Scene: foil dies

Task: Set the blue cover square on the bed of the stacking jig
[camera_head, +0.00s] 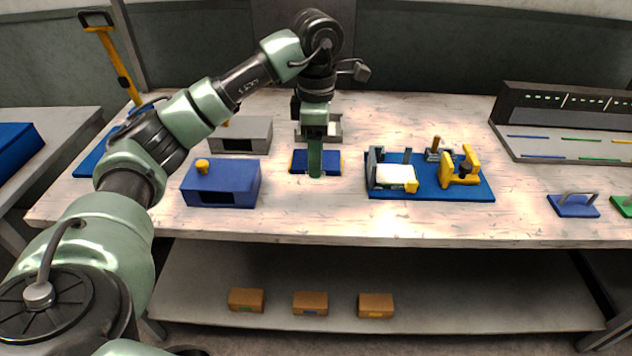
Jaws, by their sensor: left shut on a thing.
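The stacking jig appears to be the fixture on a blue base board (430,185) at centre right, with grey upright stops (376,165), a white bed or sheet (397,174) and a yellow clamp (461,168). A blue plate with a grey handle (573,207), probably the blue cover, lies flat near the right front edge, apart from the jig. My left gripper (315,173) points down over a blue pad with orange ends (298,163), left of the jig. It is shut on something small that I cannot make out. My right gripper is not in view.
A blue box with a yellow knob (221,184) and a grey box (241,134) stand left of my gripper. A grey holder (335,130) is behind it. A green plate (624,205) and a dark rack (565,120) are at right. Brown blocks (310,303) sit on the lower shelf.

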